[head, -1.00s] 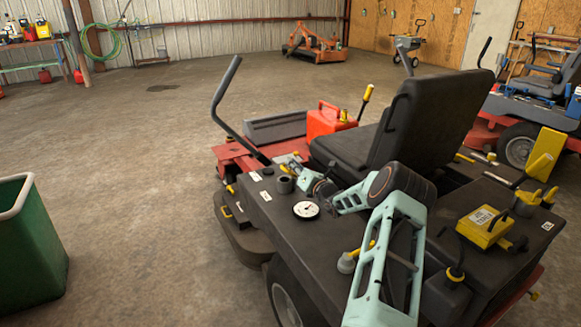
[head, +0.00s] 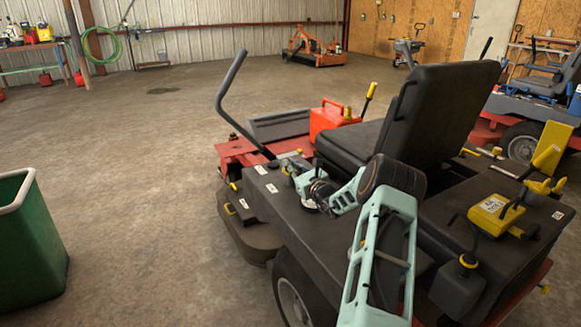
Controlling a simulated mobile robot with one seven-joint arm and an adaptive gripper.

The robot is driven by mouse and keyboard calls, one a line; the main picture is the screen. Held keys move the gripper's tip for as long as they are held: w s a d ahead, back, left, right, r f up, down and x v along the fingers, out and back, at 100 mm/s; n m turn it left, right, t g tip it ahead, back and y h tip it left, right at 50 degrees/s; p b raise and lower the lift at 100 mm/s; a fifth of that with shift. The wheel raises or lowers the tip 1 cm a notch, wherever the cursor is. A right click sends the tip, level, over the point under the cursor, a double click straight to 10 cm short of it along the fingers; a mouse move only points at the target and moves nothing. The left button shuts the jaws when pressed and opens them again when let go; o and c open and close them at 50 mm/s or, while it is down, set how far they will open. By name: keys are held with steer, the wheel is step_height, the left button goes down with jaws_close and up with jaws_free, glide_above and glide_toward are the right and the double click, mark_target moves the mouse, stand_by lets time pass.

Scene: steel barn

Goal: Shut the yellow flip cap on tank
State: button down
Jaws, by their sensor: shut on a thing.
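The tank is part of the dark body of the red mower; its top (head: 257,187) shows left of the seat. My gripper (head: 287,168) is small in the head view, low over this top near its front left edge. Its jaws are shut on a small yellow piece that looks like the yellow flip cap (head: 285,171). The cap's tilt cannot be made out. My wrist and forearm hide the filler neck and most of the white dial gauge (head: 309,206).
The black seat (head: 440,110) stands close right of my arm. A red fuel can (head: 328,118) and a tall control lever (head: 228,100) are beyond. A green bin (head: 30,240) stands at left. Open concrete floor (head: 130,150) lies between bin and mower.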

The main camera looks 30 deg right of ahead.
steer(key=shift+s+d, duration=0.15)
steer(key=shift+d, duration=0.15)
steer(key=c, duration=2.1)
jaws_free()
steer(key=shift+f, duration=0.1)
steer(key=shift+a, duration=0.15)
steer(key=s, duration=1.2)
steer(key=shift+a, duration=0.4)
